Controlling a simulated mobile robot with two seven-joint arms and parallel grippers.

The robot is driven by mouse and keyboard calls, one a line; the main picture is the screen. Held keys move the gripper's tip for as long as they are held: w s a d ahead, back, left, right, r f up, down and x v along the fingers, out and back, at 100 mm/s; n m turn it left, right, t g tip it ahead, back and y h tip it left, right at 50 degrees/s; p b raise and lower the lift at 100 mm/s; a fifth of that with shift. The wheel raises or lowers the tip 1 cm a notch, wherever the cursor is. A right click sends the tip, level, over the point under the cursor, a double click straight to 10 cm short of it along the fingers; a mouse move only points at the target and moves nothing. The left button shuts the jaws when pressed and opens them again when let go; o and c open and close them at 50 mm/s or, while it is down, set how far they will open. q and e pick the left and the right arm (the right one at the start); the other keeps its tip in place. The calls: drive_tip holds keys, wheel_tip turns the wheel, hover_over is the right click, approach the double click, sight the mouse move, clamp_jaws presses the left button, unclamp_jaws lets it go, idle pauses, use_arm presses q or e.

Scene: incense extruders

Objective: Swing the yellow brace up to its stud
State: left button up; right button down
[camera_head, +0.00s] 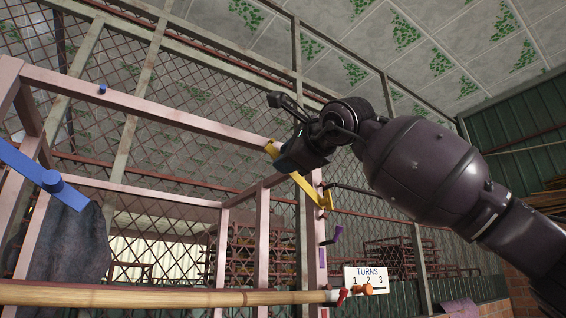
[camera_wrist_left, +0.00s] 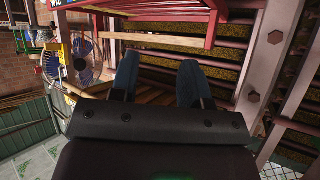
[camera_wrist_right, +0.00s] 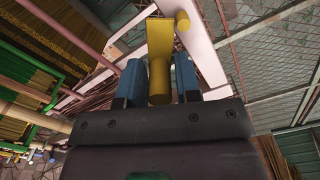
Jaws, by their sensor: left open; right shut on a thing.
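The yellow brace (camera_head: 304,188) rises tilted to the upper left from its lower end by the pink post. In the head view my right gripper (camera_head: 284,156) is at its upper part. In the right wrist view my right gripper (camera_wrist_right: 158,84) is shut on the brace's round yellow handle, and the brace's flat bar (camera_wrist_right: 160,38) extends past it. A short yellow stud (camera_wrist_right: 182,20) stands on the pale beam beside the bar, apart from it in the picture. My left gripper (camera_wrist_left: 158,85) is open and empty in the left wrist view.
A blue brace (camera_head: 40,176) hangs at left, with a blue stud (camera_head: 102,88) on the top beam. A purple crank (camera_head: 332,237) and a TURNS sign (camera_head: 366,277) are lower right of the frame. A bamboo pole (camera_head: 160,296) crosses the foreground. A red rack (camera_wrist_left: 165,40) faces my left gripper.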

drive_tip(key=shift+w+d+r+m, duration=0.15)
drive_tip(key=shift+d+r+m, duration=0.25)
drive_tip(key=shift+r+m, duration=0.25)
use_arm(q)
drive_tip(key=shift+s+a, duration=0.1)
drive_tip(key=shift+s, duration=0.3)
use_arm(e)
drive_tip(key=shift+r, duration=0.15)
drive_tip(key=c, duration=1)
unclamp_jaws()
use_arm(q)
drive_tip(key=shift+w, duration=0.15)
use_arm(e)
drive_tip(key=shift+d, duration=0.1)
drive_tip(key=shift+s+d, duration=0.1)
drive_tip(key=shift+s, duration=0.1)
use_arm(q)
wheel_tip(320, 180, down, 3)
drive_tip(key=b, duration=0.2)
drive_tip(key=shift+b, duration=0.35)
use_arm(e)
drive_tip(key=v, duration=1)
drive_tip(key=shift+s+d, duration=0.1)
